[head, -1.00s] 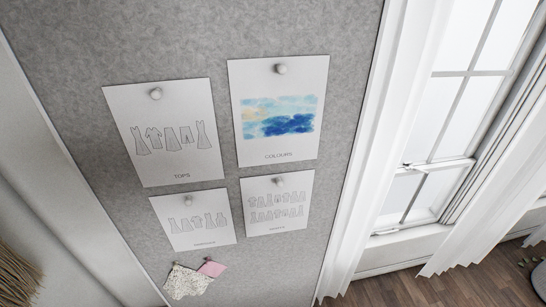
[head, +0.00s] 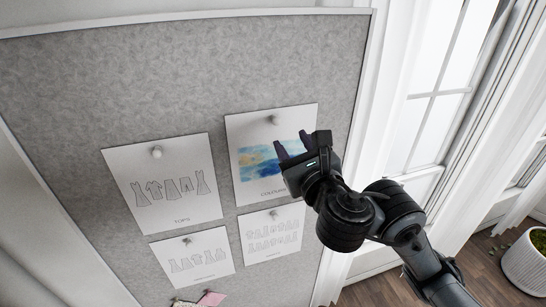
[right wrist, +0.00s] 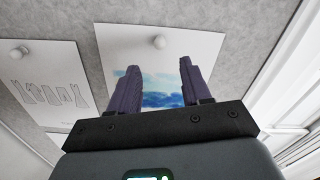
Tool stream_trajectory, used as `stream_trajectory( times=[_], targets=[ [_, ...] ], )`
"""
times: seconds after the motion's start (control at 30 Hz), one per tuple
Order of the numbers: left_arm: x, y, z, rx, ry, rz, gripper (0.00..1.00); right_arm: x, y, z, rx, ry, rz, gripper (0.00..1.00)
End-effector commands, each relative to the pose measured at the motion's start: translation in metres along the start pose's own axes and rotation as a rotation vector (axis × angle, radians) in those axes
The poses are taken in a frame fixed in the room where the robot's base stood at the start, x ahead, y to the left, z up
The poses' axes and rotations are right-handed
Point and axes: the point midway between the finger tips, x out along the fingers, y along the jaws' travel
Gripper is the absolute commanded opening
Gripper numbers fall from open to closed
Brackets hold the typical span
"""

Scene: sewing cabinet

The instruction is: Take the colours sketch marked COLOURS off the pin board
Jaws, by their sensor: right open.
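My right gripper (head: 294,145) is in front of the sheet's right half and hides part of the patch and lettering. In the right wrist view its two purple fingers (right wrist: 158,68) are apart with nothing between them, and the sheet (right wrist: 112,50) with its pin (right wrist: 158,41) lies beyond them. I cannot tell if they touch the paper. My left gripper is not in view.
The TOPS sketch (head: 165,205) is pinned to the left. Two more pinned sketches hang below, one at lower left (head: 192,265) and one at lower right (head: 270,245). Fabric swatches (head: 210,299) are under them. A window (head: 440,100) and a plant pot (head: 528,262) are at right.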

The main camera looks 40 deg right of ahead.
Motion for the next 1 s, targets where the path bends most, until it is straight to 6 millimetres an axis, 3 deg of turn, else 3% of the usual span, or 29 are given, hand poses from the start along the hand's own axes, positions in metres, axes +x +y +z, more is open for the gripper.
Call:
stream_trajectory(
  times=[0.3, 0.63, 1.0],
  targets=[
    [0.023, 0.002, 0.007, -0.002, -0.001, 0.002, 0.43, 0.039, 0.0, -0.002, 0.0, -0.003, -0.002, 0.48],
    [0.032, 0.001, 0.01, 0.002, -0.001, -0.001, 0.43, 0.056, 0.0, -0.003, 0.001, -0.001, -0.002, 0.48],
    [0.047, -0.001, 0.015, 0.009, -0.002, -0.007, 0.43, 0.095, 0.0, -0.004, 0.003, 0.0, -0.001, 0.48]
  ],
)
